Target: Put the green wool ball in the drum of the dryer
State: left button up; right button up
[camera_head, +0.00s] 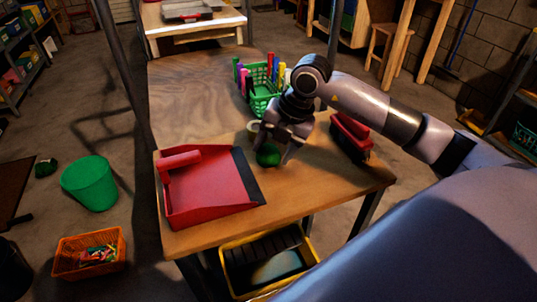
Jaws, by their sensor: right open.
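The green wool ball (268,155) lies on the wooden table, just right of the red dustpan. My right gripper (272,158) points down over the ball with its fingers open. The fingers appear to stand on either side of the ball; whether they touch it I cannot tell. The gripper partly covers the ball. My left gripper is not in view. The dryer and its drum are not visible.
A red dustpan (210,190) lies left of the ball on the table (325,195). A red brush (350,135) lies to its right. A green basket of markers (262,100) stands behind. A green bucket (90,185) and an orange basket (62,268) are on the floor.

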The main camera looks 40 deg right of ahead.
jog(key=shift+x, duration=0.8)
jog(key=c, duration=0.8)
